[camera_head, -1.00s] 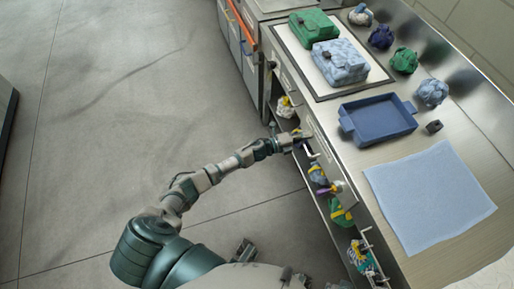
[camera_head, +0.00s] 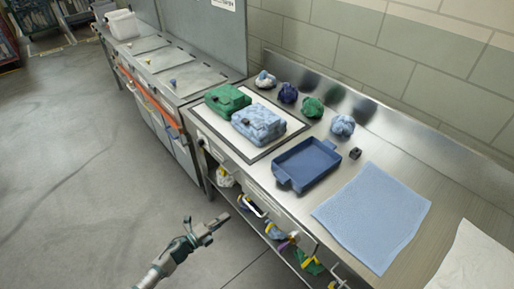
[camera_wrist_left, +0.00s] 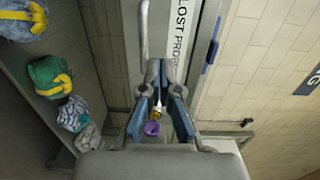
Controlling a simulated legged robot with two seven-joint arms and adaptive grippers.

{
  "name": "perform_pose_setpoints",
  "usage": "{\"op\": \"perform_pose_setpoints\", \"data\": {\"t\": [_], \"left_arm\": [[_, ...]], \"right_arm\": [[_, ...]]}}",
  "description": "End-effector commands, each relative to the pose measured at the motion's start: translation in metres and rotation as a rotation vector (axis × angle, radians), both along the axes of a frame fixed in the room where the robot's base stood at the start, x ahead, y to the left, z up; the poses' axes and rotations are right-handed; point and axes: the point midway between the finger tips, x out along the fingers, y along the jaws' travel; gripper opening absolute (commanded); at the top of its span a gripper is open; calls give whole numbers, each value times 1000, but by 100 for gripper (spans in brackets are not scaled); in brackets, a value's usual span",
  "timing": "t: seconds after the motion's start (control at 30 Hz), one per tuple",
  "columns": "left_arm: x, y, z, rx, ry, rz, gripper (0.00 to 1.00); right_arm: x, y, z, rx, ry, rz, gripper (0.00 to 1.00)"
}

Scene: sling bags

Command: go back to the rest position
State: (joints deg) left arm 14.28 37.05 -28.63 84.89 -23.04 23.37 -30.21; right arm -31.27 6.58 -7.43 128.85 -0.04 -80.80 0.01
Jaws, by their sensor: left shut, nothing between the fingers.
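My left gripper (camera_head: 222,218) is shut and empty. In the head view it hangs over the floor, to the left of the counter's front and apart from it. In the left wrist view its fingers (camera_wrist_left: 163,78) point toward a drawer front (camera_wrist_left: 182,28) with a "LOST PRO…" label and a bar handle (camera_wrist_left: 144,30). A small purple thing (camera_wrist_left: 151,128) shows behind the fingers. My right gripper is in neither view.
The counter holds a blue tray (camera_head: 283,178), a light blue cloth (camera_head: 372,215), a green bag (camera_head: 226,98), a blue patterned bag (camera_head: 258,124) and several small bundles. Stuffed bags (camera_wrist_left: 50,77) lie on the lower shelf. The floor (camera_head: 70,190) at left is clear.

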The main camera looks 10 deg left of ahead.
Motion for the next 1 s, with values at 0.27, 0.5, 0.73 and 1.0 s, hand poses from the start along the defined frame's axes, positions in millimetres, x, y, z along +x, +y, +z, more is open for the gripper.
{"op": "perform_pose_setpoints", "data": {"t": [0.27,0.5,0.73,1.0], "left_arm": [[-59,27,-124,-341,575,512,0],[-216,32,-249,-590,1162,1037,0],[-349,12,-294,-684,1513,1372,0],[-391,4,-301,-700,1618,1475,0]], "right_arm": [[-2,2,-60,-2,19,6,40],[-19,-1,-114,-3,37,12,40],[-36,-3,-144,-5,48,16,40],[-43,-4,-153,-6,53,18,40]]}}
